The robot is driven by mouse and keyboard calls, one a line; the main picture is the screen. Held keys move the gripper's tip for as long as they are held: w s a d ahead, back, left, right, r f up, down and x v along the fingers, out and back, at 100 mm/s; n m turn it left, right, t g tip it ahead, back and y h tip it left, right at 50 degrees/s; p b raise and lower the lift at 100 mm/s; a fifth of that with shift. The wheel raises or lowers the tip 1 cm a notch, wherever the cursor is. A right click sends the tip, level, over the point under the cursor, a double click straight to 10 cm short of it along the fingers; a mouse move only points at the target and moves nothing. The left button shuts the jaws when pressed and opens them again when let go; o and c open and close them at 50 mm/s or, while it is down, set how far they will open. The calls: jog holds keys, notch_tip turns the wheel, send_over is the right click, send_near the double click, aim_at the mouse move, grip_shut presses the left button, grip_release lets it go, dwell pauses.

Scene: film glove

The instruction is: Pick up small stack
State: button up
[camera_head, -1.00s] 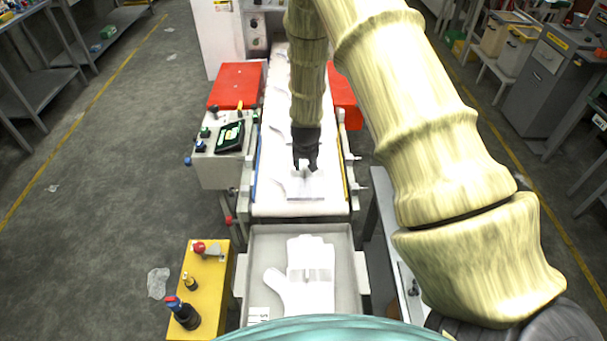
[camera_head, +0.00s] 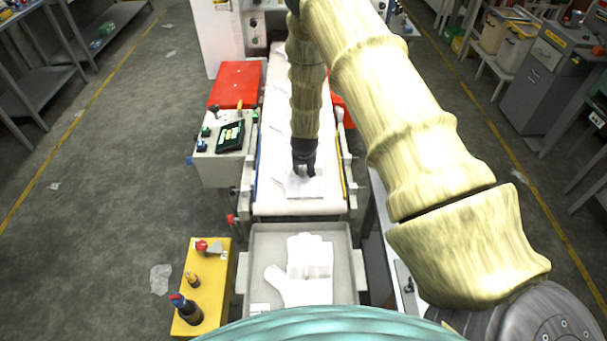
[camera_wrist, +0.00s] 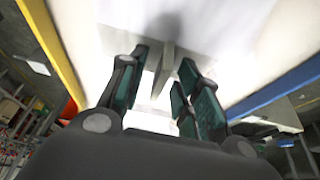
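My gripper (camera_head: 304,172) is over the near end of the white conveyor belt, pointing down at a small white stack (camera_head: 312,188) lying flat there. In the wrist view, my gripper (camera_wrist: 166,62) is open, with dark green finger pads on either side of a thin grey-white upright piece (camera_wrist: 163,70). Gaps show between this piece and both fingers. The fingers hide part of the stack in the head view. White on white makes its edges hard to tell.
A grey tray (camera_head: 343,262) in front of the belt holds a white glove shape (camera_head: 298,290) with a small block-like piece on it. A control box (camera_head: 222,160) stands left of the belt. A yellow box (camera_head: 217,265) with knobs is left of the tray.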

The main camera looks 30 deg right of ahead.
jog(key=shift+c, duration=0.2)
grip_shut()
jog(key=shift+r, duration=0.1)
